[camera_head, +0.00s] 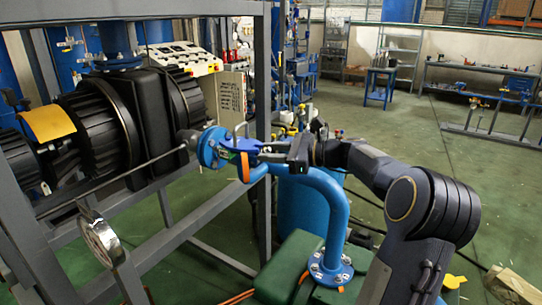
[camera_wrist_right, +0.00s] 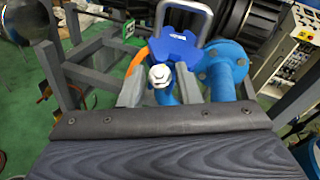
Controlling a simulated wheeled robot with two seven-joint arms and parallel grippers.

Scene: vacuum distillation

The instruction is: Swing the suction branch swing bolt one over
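The suction branch swing bolt (camera_wrist_right: 160,77), with a pale metal hex nut, shows in the right wrist view, in front of a blue clamp body (camera_wrist_right: 183,45) with a metal handle. In the head view the blue clamp body (camera_head: 238,145) sits by the blue flange (camera_head: 209,147) on the suction branch. My right gripper (camera_head: 272,152) reaches in from the right, close to the clamp. In the right wrist view its two grey fingers (camera_wrist_right: 161,92) stand apart, one on each side of the bolt. I see no clear grip on it. My left gripper is not in view.
A blue bent pipe (camera_head: 335,205) rises from a green-based flange just below my right arm. The black ribbed pump (camera_head: 110,115) and grey steel frame (camera_head: 265,90) stand at the left. A pressure gauge (camera_head: 101,240) is in front. Open floor lies at the right.

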